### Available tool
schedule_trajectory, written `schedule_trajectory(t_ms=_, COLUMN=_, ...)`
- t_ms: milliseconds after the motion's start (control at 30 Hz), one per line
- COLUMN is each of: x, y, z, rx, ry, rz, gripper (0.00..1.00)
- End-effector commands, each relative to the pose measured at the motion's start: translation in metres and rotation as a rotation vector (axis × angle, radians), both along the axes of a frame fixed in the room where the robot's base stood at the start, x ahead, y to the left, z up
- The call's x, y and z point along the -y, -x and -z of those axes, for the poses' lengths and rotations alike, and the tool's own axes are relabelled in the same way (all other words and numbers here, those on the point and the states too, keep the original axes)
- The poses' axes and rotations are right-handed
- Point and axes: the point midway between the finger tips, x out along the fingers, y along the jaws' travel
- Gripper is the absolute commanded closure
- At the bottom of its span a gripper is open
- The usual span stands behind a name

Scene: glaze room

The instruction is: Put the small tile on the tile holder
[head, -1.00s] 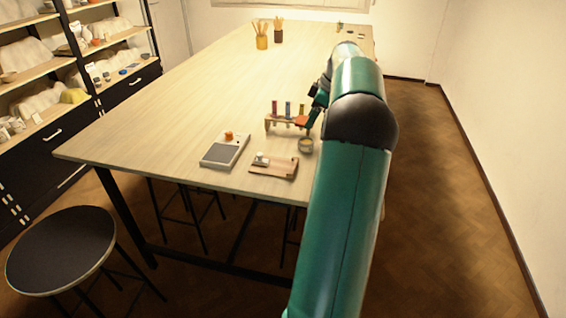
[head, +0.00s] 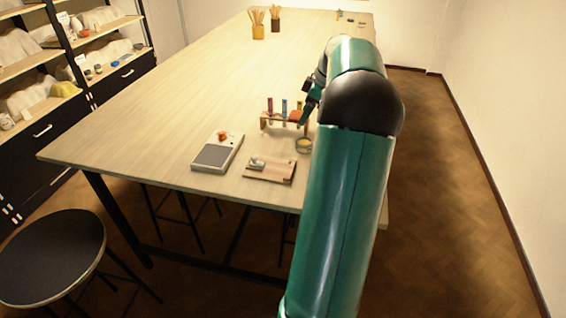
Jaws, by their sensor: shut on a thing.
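The tile holder (head: 264,124) is a small wooden rack near the table's front right part. Several narrow coloured tiles stand upright in it, among them a red one (head: 270,104) and a blue one (head: 284,106). My gripper (head: 302,116) is at the rack's right end, small and partly hidden by my arm. It is shut on a small orange-red tile (head: 295,116), which shows at the front of the rack. I cannot tell whether this tile touches the rack.
A small round pot (head: 304,146) stands just in front of the rack. A wooden board (head: 282,174) with a metal piece and a grey-topped device (head: 215,156) lie nearer the front edge. Brush pots (head: 258,32) stand far back. The table's middle is clear.

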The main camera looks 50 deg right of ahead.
Motion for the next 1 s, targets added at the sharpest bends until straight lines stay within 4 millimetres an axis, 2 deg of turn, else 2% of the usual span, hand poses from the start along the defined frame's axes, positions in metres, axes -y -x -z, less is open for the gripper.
schedule_trajectory(t_ms=300, x=-0.065, y=0.002, z=0.029, rx=-0.003, ry=-0.003, rz=-0.001, gripper=0.76)
schedule_trajectory(t_ms=500, x=-0.093, y=0.001, z=0.066, rx=-0.002, ry=-0.005, rz=0.0, gripper=0.76)
schedule_trajectory(t_ms=800, x=-0.111, y=0.0, z=0.091, rx=-0.001, ry=-0.003, rz=-0.001, gripper=0.76)
schedule_trajectory(t_ms=1000, x=-0.11, y=0.0, z=0.118, rx=-0.001, ry=-0.004, rz=0.002, gripper=0.76)
